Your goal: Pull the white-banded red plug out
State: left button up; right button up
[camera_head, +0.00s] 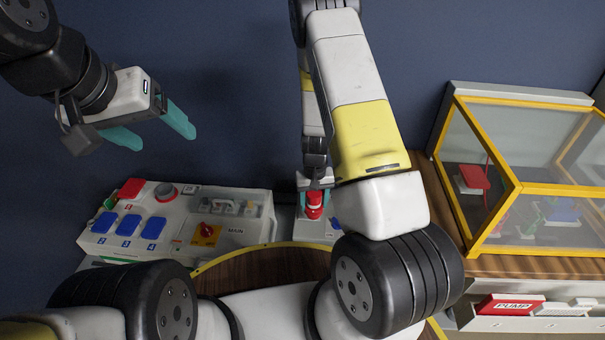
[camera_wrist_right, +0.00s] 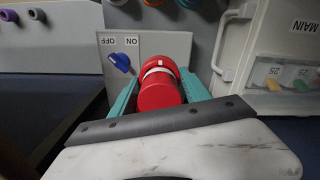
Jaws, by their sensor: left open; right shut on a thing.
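The red plug (camera_head: 314,200) with a white band is at the socket box (camera_head: 318,229) in the middle of the head view. It also shows in the right wrist view (camera_wrist_right: 158,86), with its white band near the box face. My right gripper (camera_head: 314,187) is shut on the plug, its teal fingers on either side. The plug's far end is hidden, so I cannot tell how deep it sits. A blue switch (camera_wrist_right: 120,60) with ON and OFF labels is beside the plug. My left gripper (camera_head: 160,130) is open and empty, up at the left.
A grey control panel (camera_head: 180,215) with blue covers and a red-yellow MAIN switch (camera_head: 206,234) stands left of the socket box. A yellow-framed clear case (camera_head: 510,185) and a PUMP box (camera_head: 512,304) are at the right. Coloured round sockets (camera_wrist_right: 40,14) line the upper left of the wrist view.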

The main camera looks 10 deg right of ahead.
jog(key=s+r, duration=0.3)
jog(key=s, duration=0.7)
jog(key=shift+s, duration=0.35)
